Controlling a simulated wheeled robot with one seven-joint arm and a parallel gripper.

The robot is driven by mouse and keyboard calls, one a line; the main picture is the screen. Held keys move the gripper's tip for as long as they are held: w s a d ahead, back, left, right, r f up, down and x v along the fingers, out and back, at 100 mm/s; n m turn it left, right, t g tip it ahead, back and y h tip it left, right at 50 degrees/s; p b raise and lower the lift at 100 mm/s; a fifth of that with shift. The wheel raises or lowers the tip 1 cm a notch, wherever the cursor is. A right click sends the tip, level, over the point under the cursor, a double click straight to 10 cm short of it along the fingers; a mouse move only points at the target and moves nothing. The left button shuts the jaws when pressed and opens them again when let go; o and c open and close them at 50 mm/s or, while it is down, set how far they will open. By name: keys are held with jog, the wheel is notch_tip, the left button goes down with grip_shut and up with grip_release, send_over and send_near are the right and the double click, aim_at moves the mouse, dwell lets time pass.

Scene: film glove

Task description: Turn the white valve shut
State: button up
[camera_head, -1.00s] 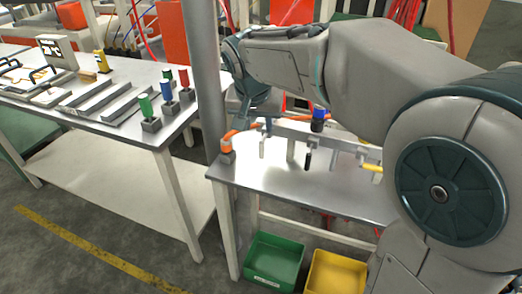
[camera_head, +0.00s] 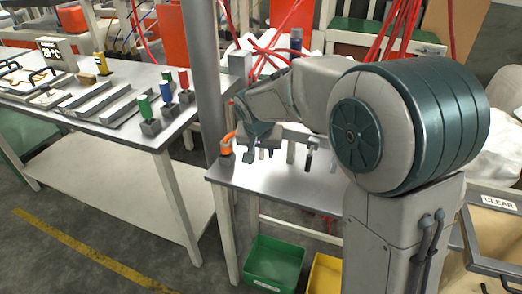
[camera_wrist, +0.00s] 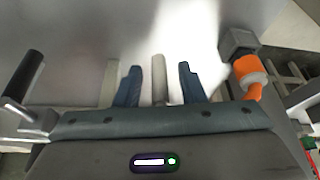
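The white valve's lever (camera_wrist: 160,92) shows as a pale rod between my fingers in the wrist view. In the head view my gripper mostly hides it, and its valve body is not clearly visible. My gripper (camera_wrist: 160,78) is open, with one blue-grey finger on each side of the lever and a visible gap to both. In the head view my gripper (camera_head: 261,156) is low at the left part of the small metal table (camera_head: 285,183).
An orange-handled fitting (camera_head: 227,145) stands close left of my gripper. A black-handled valve (camera_head: 308,159) is to its right. A pale post (camera_wrist: 110,82) stands just outside one finger. Green (camera_head: 273,264) and yellow (camera_head: 325,275) bins sit below.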

grip_shut()
jog(key=h+p, duration=0.1)
jog(key=h, duration=0.1)
jog(key=n+g+h, duration=0.1)
jog(key=h, duration=0.1)
jog(key=shift+s+d+r+p, duration=0.15)
jog(key=shift+d+r+p, duration=0.05)
jog(key=shift+d+p, duration=0.2)
jog(key=shift+s+d+r+n+g+h+p, duration=0.2)
jog(key=shift+r+n+g+h+p, duration=0.55)
jog(key=shift+h, duration=1.3)
jog(key=shift+w+d+n+g+h+p, duration=0.15)
jog(key=shift+d+n+h+p, duration=0.25)
jog(key=shift+h+p, duration=1.25)
jog(key=shift+s+d+r+n+g+h+p, duration=0.2)
jog(key=shift+r+n+g+h+p, duration=0.3)
jog(key=shift+h, duration=2)
